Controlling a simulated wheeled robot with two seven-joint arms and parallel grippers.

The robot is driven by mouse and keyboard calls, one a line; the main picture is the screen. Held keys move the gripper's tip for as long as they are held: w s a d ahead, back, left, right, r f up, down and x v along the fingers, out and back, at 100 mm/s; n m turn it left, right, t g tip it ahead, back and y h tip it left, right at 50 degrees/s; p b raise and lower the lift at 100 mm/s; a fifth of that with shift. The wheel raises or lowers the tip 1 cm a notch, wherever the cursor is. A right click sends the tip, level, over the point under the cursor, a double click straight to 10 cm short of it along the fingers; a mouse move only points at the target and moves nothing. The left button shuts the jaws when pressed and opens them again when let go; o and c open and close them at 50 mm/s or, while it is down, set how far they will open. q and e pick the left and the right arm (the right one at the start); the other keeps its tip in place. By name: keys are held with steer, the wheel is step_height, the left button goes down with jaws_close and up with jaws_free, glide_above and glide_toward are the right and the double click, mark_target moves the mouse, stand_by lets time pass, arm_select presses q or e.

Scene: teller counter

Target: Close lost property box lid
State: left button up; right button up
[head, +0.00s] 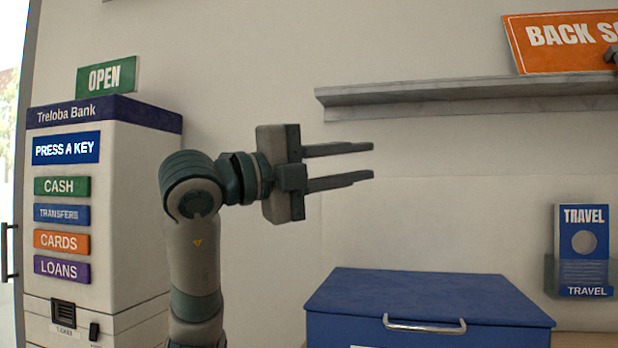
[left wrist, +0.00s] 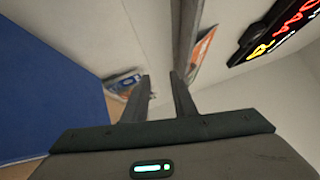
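The lost property box (head: 440,338) is the blue box at the bottom of the head view, cut off by the lower edge. Its blue lid (head: 430,293) lies flat across the top and looks down on the box, with no gap seen. A silver handle (head: 425,326) is at the lid's front edge. My left gripper (head: 372,161) is open and empty, level in the air above the lid's left part and apart from it. Its fingers (left wrist: 158,98) are apart in the left wrist view, with a blue surface (left wrist: 45,95) at left. My right gripper is not in view.
A grey wall shelf (head: 460,95) with an orange sign (head: 570,38) is above right of the gripper. A travel leaflet holder (head: 583,250) is right of the box. A bank kiosk (head: 110,210) stands left. The wall between is bare. A lit black sign (left wrist: 280,30) shows in the left wrist view.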

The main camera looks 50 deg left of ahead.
arm_select(q)
steer(key=b+v, duration=0.2)
steer(key=v, duration=0.5)
steer(key=shift+s+f, duration=0.3)
steer(key=shift+f, duration=0.05)
stand_by(0.4)
steer(key=shift+a, duration=0.1)
stand_by(0.9)
